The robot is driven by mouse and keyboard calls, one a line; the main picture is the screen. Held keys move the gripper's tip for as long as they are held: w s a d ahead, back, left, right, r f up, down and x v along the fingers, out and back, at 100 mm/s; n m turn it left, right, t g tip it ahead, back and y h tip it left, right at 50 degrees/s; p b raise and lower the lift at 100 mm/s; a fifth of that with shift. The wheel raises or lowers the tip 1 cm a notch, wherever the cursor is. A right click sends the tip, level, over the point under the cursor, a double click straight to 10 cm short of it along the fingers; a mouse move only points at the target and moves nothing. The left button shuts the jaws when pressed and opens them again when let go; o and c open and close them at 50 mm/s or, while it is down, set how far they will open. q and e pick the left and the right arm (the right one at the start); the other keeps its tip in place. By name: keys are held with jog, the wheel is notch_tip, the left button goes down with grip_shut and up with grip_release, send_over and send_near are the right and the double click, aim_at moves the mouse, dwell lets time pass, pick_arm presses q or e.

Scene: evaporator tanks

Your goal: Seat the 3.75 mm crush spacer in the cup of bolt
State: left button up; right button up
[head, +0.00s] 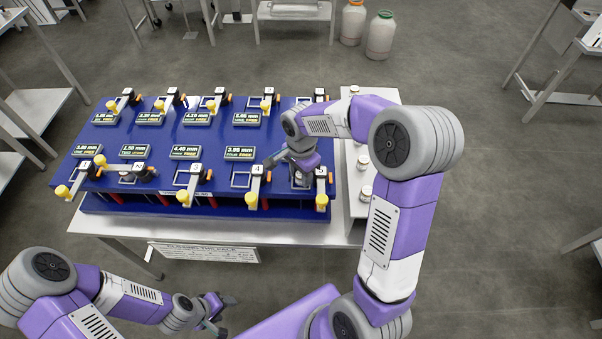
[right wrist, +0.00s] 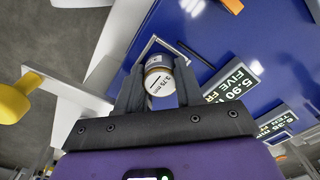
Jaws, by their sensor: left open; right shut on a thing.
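My right gripper (right wrist: 160,82) is shut on the crush spacer (right wrist: 159,80), a small round white-and-orange piece labelled 3.75 mm. In the head view my right gripper (head: 302,172) is low over the right end of the blue rack (head: 215,158), and the spacer is hidden there. The rack has two rows of numbered stations with yellow-knobbed levers and square frames; the cup of the bolt cannot be made out. In the wrist view a silver square frame (right wrist: 143,54) lies beyond the fingers. My left gripper (head: 222,313) is open and empty, low in front of the table.
Beside the wrist view's frame is a sign reading 5.90 FIVE (right wrist: 236,85); a yellow knob (right wrist: 14,103) is at the left. Several small white jars (head: 365,191) stand on the pale strip right of the rack. A placard (head: 204,253) hangs at the table's front.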

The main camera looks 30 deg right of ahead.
jog(key=shift+f, duration=0.2)
jog(key=o, duration=1.1)
jog(key=shift+r, duration=0.1)
jog(key=shift+r, duration=0.25)
notch_tip(320, 180, up, 12)
jog(key=p, duration=0.2)
jog(key=shift+f+p, duration=0.15)
jog(key=shift+p, duration=0.2)
